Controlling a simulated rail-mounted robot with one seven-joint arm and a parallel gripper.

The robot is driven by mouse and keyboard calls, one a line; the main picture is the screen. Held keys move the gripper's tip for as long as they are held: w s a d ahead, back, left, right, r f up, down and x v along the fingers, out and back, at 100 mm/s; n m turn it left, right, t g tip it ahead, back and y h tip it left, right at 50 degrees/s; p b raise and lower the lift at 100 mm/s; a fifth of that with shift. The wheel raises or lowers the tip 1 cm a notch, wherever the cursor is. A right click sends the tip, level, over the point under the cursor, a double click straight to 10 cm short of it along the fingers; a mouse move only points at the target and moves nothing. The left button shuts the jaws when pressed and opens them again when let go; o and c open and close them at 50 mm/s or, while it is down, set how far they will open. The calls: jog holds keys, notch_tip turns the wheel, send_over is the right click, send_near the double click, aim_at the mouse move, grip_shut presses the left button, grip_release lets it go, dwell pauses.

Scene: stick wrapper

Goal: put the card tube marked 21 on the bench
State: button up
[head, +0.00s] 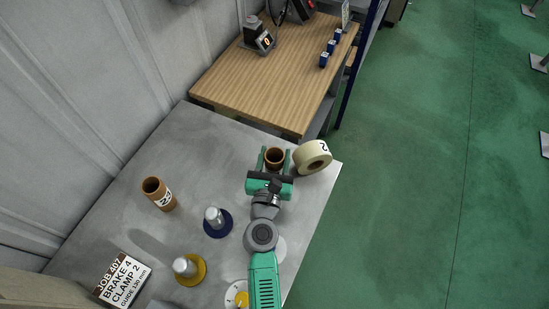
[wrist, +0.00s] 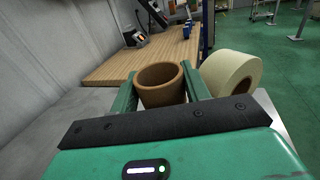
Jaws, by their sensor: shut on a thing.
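My gripper (head: 274,160) is shut on a brown card tube (head: 275,154), one finger on each side of it. The tube stands upright with its open end up, as the wrist view also shows (wrist: 162,93). No number shows on its visible side. It is over the far end of the grey table (head: 120,200); I cannot tell whether it touches the top. Another brown card tube (head: 154,188) stands at the left of the grey table, with a number that looks like 22. The wooden-topped bench (head: 250,92) is just beyond the grey table.
Blue-based (head: 217,222) and yellow-based (head: 188,268) posts and a job sign (head: 123,279) occupy the grey table.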

aim_at(273, 167)
jog(key=shift+f, duration=0.2)
jog(key=o, duration=1)
jog(key=shift+r, duration=0.15)
jog(key=shift+s+r, duration=0.1)
jog(key=shift+s, duration=0.2)
jog(key=s, duration=0.3)
jog(key=shift+s+a+p, duration=0.3)
jog(key=shift+p, duration=0.05)
